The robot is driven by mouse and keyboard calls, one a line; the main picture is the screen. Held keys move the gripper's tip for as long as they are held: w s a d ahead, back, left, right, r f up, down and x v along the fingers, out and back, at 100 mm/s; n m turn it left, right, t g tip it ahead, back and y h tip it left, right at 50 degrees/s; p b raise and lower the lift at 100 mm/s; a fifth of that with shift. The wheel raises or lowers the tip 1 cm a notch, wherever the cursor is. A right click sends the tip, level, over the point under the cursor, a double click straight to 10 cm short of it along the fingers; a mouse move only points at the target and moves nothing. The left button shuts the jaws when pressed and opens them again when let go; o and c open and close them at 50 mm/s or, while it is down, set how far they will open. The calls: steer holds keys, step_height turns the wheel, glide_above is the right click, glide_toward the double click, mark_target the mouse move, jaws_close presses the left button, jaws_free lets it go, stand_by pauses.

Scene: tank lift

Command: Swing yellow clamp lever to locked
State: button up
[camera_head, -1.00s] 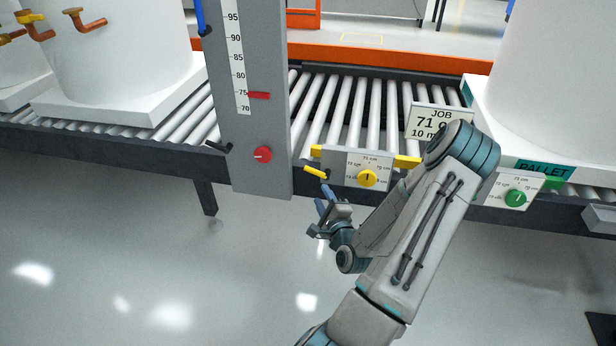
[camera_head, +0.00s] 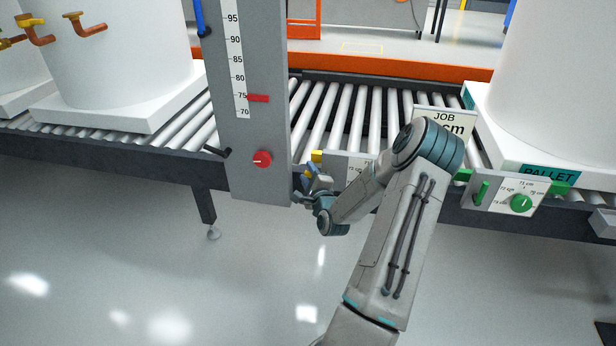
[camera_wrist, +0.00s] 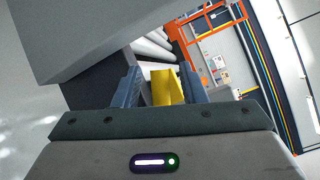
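The yellow clamp lever (camera_wrist: 166,88) stands between my gripper's two blue fingers in the wrist view. My gripper (camera_wrist: 160,88) looks open around it, with a gap on the left side and the right finger close to the lever.
A grey column (camera_head: 250,120) with a height scale and red knob (camera_head: 262,159) stands just left of my gripper. A green-knobbed panel (camera_head: 508,194) is at right, below the pallet (camera_head: 530,165). The job sign (camera_head: 446,121) is partly behind my arm. The floor in front is open.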

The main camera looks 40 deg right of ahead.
jaws_close()
steer(key=shift+a, duration=0.15)
steer(key=shift+s, duration=0.1)
steer(key=shift+s+d+r+m+t+h, duration=0.25)
steer(key=shift+r+m+t+h, duration=0.2)
steer(key=shift+m, duration=0.6)
steer(key=shift+s+d+r+m+t+h, duration=0.2)
steer(key=shift+d+r+m+t+h, duration=0.2)
steer(key=shift+m, duration=0.7)
steer(key=shift+s+d+r+m+t+h, duration=0.2)
steer(key=shift+r+m+t+h, duration=0.25)
steer(key=shift+m, duration=0.6)
